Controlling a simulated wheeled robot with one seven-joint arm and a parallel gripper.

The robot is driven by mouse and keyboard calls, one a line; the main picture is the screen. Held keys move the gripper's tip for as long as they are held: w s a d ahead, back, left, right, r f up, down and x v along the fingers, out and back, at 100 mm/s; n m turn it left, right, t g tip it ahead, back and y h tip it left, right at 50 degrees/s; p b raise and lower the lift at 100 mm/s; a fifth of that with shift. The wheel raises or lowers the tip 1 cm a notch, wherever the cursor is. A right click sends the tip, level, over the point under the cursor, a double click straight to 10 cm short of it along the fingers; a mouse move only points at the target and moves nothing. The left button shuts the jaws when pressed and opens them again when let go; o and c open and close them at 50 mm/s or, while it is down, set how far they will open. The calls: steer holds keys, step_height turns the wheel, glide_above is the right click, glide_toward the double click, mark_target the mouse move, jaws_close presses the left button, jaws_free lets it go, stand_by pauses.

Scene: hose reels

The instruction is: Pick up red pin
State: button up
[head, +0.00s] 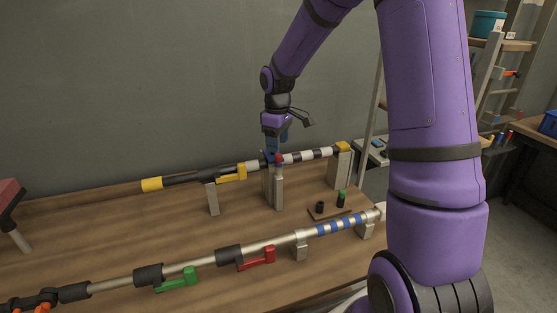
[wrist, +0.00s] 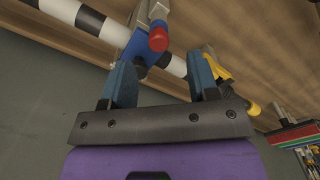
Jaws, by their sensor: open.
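The red pin (head: 278,159) shows as a small red tip at the blue clamp on the back pole, above a grey post. In the wrist view the red pin (wrist: 158,40) has a rounded red end and sits on the blue clamp (wrist: 143,45). My gripper (head: 271,152) points down at the clamp from above. In the wrist view my gripper (wrist: 162,68) is open, with one blue finger on each side of the clamp's line. The red end lies just beyond the fingertips, between their lines. Nothing is held, and I cannot tell whether the fingers touch the clamp.
The back pole (head: 305,156) has black and white bands and a yellow lever (head: 232,175). A front pole (head: 275,241) carries green (head: 178,281) and red (head: 257,259) levers. A small tray (head: 327,215) holds black and green pieces. A wall stands behind the table.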

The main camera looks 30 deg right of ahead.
mark_target(279, 155)
steer(key=shift+d+f, duration=0.15)
steer(key=shift+f, duration=2.6)
steer(key=c, duration=1)
